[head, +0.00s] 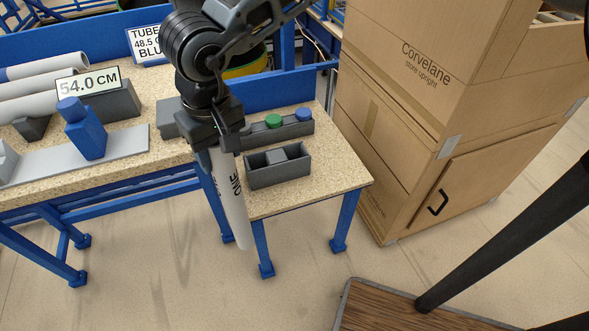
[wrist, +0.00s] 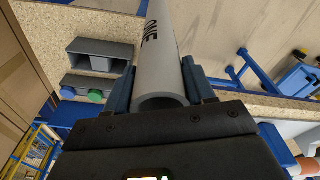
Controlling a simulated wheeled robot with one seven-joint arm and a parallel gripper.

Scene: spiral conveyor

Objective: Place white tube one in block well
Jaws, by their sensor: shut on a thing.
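My gripper (head: 217,145) is shut on a white tube (head: 231,200) marked "ONE". The tube hangs down, slightly tilted, in front of the table's front edge, with its lower end below the tabletop. In the wrist view the tube (wrist: 163,60) runs away from between the fingers (wrist: 160,88), its near end open and hollow. A grey block with open wells (head: 278,178) sits on the table just right of the tube, apart from it. It also shows in the wrist view (wrist: 118,50). A smaller grey piece stands between its wells.
Behind the block is a grey box with a green button (head: 273,121) and a blue button (head: 303,114). White tubes (head: 45,85), a "54.0 CM" sign (head: 88,84) and a blue upright piece (head: 85,130) are at left. Cardboard boxes (head: 400,80) stand right of the table (head: 335,170).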

